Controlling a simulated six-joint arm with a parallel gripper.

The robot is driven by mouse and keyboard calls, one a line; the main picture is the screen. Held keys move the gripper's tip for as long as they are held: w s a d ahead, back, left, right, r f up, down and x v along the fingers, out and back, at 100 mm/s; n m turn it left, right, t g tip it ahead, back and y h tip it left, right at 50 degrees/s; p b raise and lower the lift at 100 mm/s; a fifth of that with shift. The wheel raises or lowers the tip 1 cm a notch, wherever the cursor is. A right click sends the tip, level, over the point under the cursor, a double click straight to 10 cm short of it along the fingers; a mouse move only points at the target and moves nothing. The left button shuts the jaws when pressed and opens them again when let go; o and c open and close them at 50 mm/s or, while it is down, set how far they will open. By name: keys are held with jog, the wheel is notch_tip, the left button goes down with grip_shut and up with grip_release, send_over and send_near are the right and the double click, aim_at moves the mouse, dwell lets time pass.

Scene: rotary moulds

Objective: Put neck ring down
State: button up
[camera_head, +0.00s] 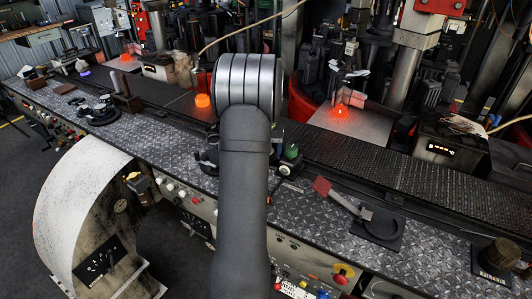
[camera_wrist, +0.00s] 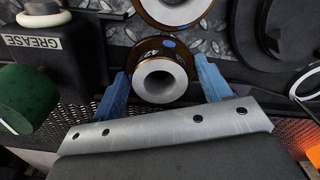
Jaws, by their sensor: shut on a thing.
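In the wrist view, my gripper (camera_wrist: 163,72) has its two blue fingers on either side of a neck ring (camera_wrist: 182,78). The neck ring is a grey metal ring with a round hole, a brown-gold rim and a small blue mark on top. My gripper is shut on it. A second, similar ring (camera_wrist: 165,14) shows just beyond it, partly cut off by the top edge. I cannot tell whether the two touch. In the head view, my arm hides the gripper and the held ring.
A black container labelled GREASE (camera_wrist: 35,45) and a green cylinder (camera_wrist: 25,100) are at the left. A dark round part (camera_wrist: 285,40) is at the right. The conveyor (camera_head: 400,178) runs behind.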

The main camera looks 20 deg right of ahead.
jog(key=shift+f, duration=0.25)
jog(key=shift+f, duration=0.15)
jog(key=o, duration=1.2)
jog(key=shift+c, duration=0.2)
notch_tip(320, 180, up, 12)
